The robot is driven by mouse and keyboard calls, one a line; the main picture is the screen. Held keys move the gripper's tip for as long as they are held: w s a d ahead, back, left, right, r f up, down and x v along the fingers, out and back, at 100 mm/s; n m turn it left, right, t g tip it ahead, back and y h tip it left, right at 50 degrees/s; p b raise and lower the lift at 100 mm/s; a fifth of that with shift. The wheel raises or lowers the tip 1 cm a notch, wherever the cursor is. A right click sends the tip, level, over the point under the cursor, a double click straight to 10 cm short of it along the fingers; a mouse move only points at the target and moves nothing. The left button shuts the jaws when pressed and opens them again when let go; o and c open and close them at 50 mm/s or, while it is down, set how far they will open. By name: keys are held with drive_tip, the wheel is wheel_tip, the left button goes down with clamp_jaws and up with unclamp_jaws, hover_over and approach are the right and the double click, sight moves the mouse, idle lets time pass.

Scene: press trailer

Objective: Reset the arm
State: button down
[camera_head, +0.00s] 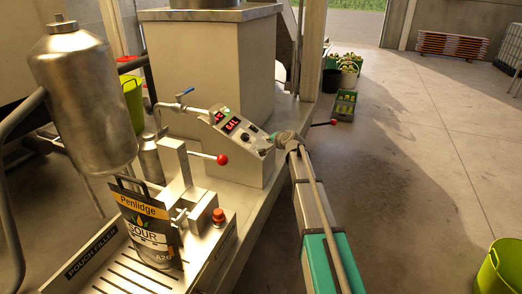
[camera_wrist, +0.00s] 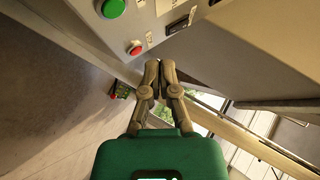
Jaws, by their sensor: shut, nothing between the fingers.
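My gripper (camera_wrist: 158,68) is shut and empty in the wrist view, its two fingertips together just below a grey control panel. A green button (camera_wrist: 112,8) and a red button (camera_wrist: 135,48) show on that panel, to the left of the fingertips. In the head view my arm (camera_head: 318,225) reaches up from the lower right. Its end lies at the right side of the control box (camera_head: 232,150) with red digit displays. In that view the fingertips are too small to make out clearly.
A black Penlidge pouch (camera_head: 150,230) stands on the pouch filler (camera_head: 100,262), near a red button (camera_head: 218,215). A steel tank (camera_head: 85,95) stands at left. A red-knobbed lever (camera_head: 333,122) sticks out beyond my arm's end. A green bucket (camera_head: 498,268) stands at lower right; the floor between is clear.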

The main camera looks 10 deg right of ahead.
idle(0.6)
drive_tip(key=s+a+f+n+g+p, duration=0.1)
drive_tip(key=s+a+f+n+g, duration=0.15)
drive_tip(key=s, duration=0.75)
drive_tip(key=s+a+f+n+g+p, duration=0.1)
drive_tip(key=s+a+n+g+p, duration=0.15)
drive_tip(key=s, duration=0.65)
drive_tip(key=s+d+f+n+g+h+p, duration=0.1)
drive_tip(key=s+n+g+h, duration=0.3)
drive_tip(key=s, duration=2)
drive_tip(key=d+n+g+p, duration=0.1)
drive_tip(key=g, duration=0.2)
drive_tip(key=shift+s+d+f, duration=0.2)
drive_tip(key=shift+s+f, duration=0.15)
drive_tip(key=shift+s, duration=0.05)
